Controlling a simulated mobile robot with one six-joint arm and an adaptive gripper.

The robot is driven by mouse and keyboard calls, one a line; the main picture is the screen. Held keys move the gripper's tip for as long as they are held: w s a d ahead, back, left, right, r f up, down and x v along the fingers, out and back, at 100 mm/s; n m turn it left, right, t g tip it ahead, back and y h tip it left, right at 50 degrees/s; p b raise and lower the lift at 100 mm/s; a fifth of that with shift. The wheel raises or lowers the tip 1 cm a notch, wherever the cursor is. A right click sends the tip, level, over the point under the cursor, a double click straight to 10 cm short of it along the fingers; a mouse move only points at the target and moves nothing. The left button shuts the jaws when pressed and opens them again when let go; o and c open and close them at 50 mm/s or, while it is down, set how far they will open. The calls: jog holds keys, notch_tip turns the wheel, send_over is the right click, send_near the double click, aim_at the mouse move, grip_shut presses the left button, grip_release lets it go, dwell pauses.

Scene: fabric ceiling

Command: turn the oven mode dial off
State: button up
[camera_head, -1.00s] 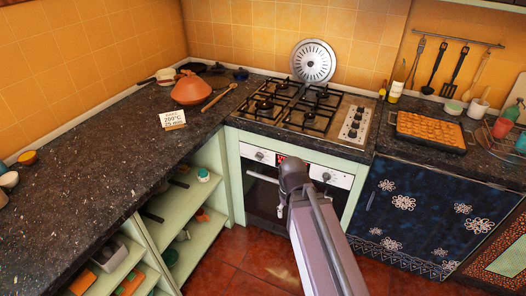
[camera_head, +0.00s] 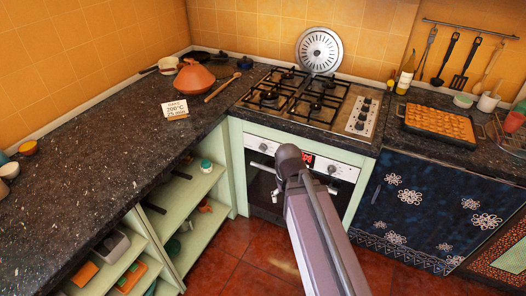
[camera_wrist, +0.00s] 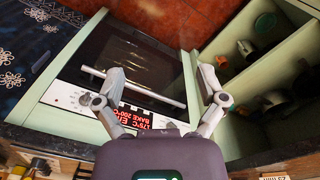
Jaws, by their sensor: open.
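The oven (camera_head: 262,190) stands under the hob, with a white control panel. A round dial (camera_head: 263,147) sits left of the red-lit display, and another dial (camera_head: 333,169) sits to its right. Which is the mode dial I cannot tell. In the wrist view the oven is turned around; its display (camera_wrist: 132,118) shows "BAKE 200°C" and part of another line. My gripper (camera_wrist: 158,72) is open and empty, its fingers spread in front of the oven's door and handle. In the head view my arm hides the fingers and part of the panel.
The oven handle (camera_wrist: 140,89) runs across the door close to my fingers. Open green shelves (camera_head: 200,190) stand left of the oven, and a blue patterned curtain (camera_head: 420,205) hangs to its right. A card (camera_head: 175,110) on the counter reads 200°C, 25 min. The red floor before the oven is clear.

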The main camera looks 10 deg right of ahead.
jog(key=w+d+f+m+t+h+b, duration=0.2)
jog(key=w+f+m+h+b, duration=0.2)
jog(key=w+f+b, duration=0.45)
jog(key=m+t+h+b, duration=0.6)
jog(key=m+t+b, duration=0.45)
jog(key=b, duration=1.75)
send_near(261, 150)
jog(key=s+a+f+n+t, duration=0.1)
jog(key=s+n+t, duration=0.1)
jog(key=s, duration=0.1)
jog(key=shift+f, duration=0.2)
jog(key=shift+w, duration=0.15)
jog(key=x, duration=1.2)
jog(key=shift+w, duration=0.15)
jog(key=shift+w+d, duration=0.45)
jog(key=shift+d, duration=0.05)
